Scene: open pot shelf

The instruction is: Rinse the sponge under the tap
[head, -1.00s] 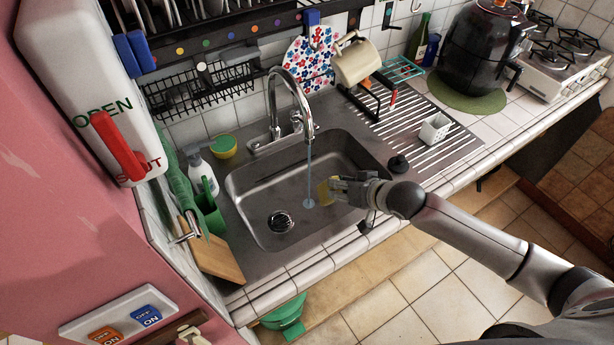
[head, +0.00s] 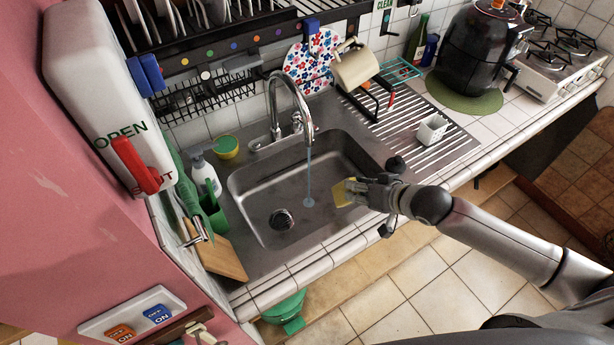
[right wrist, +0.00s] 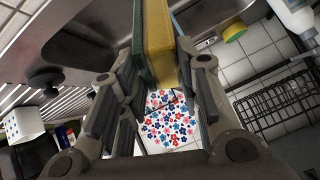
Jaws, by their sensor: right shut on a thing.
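My right gripper (head: 354,187) is shut on the yellow sponge (head: 342,194) at the right side of the sink basin (head: 262,179). In the right wrist view the sponge (right wrist: 158,45) stands between the fingers, with a green layer along one side. The curved metal tap (head: 290,82) is running. Its thin water stream (head: 309,172) falls into the basin left of the sponge, with a gap between them. My left gripper is not in view.
A ribbed drainboard (head: 405,122) with a small white holder (head: 432,129) lies right of the sink. A soap bottle (head: 204,175), green caddy (head: 213,213) and wooden board (head: 222,258) stand left. A dark knob (head: 396,164) is near my gripper.

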